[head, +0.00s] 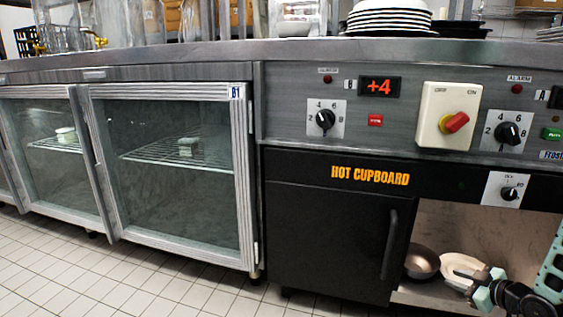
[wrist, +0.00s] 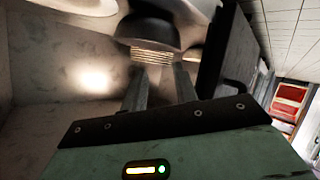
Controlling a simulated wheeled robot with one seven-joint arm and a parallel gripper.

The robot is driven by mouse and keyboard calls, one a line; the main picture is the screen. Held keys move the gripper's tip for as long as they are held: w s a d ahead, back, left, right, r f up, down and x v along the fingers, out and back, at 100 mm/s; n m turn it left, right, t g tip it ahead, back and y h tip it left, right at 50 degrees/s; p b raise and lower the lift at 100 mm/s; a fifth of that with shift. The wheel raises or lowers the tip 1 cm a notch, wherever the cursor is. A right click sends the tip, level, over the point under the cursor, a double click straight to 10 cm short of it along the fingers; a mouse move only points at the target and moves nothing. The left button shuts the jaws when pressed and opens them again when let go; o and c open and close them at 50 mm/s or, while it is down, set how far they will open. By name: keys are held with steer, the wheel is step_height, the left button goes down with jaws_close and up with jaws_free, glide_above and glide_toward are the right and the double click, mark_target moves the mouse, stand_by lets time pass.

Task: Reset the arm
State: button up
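My gripper (head: 466,281) is at the lower right of the head view, at the open bay of the hot cupboard (head: 336,226). My arm comes in from the right edge. In the wrist view my gripper (wrist: 160,82) has two grey fingers standing apart, with nothing held between them. A dark bowl (wrist: 152,28) is beyond the fingertips. In the head view a bowl (head: 422,261) and a pale plate (head: 462,266) lie inside the bay, the plate partly hidden behind my gripper.
The cupboard's black door with its handle (head: 389,244) is left of the bay. A control panel with knobs (head: 325,119) and a red-yellow switch (head: 456,122) is above. Stacked plates (head: 388,20) stand on the counter. Glass-door fridges (head: 180,175) are left. Tiled floor in front is clear.

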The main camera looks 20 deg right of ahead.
steer(key=w+a+r+m+g+h, duration=0.1)
steer(key=w+a+r+g+h, duration=0.1)
steer(key=w+a+r+g, duration=0.35)
steer(key=s+a+r+m+g, duration=0.1)
steer(key=a+r+m, duration=0.1)
steer(key=a+r, duration=0.75)
steer(key=s+a+r+n+g+p, duration=0.1)
steer(key=s+a+r+g+p, duration=0.1)
steer(key=s+a+r+p, duration=0.55)
steer(key=s+a+r+n+g+y+p, duration=0.1)
steer(key=s+a+r+n+g+p, duration=0.1)
steer(key=s+a+r, duration=0.95)
steer(key=s+a+r+n+g+p, duration=0.15)
steer(key=s+a+p, duration=0.35)
steer(key=a, duration=1)
step_height(320, 180, up, 38)
steer(key=s+g+p, duration=0.1)
steer(key=p, duration=3.5)
steer(key=shift+s, duration=0.25)
steer(key=shift+a, duration=0.1)
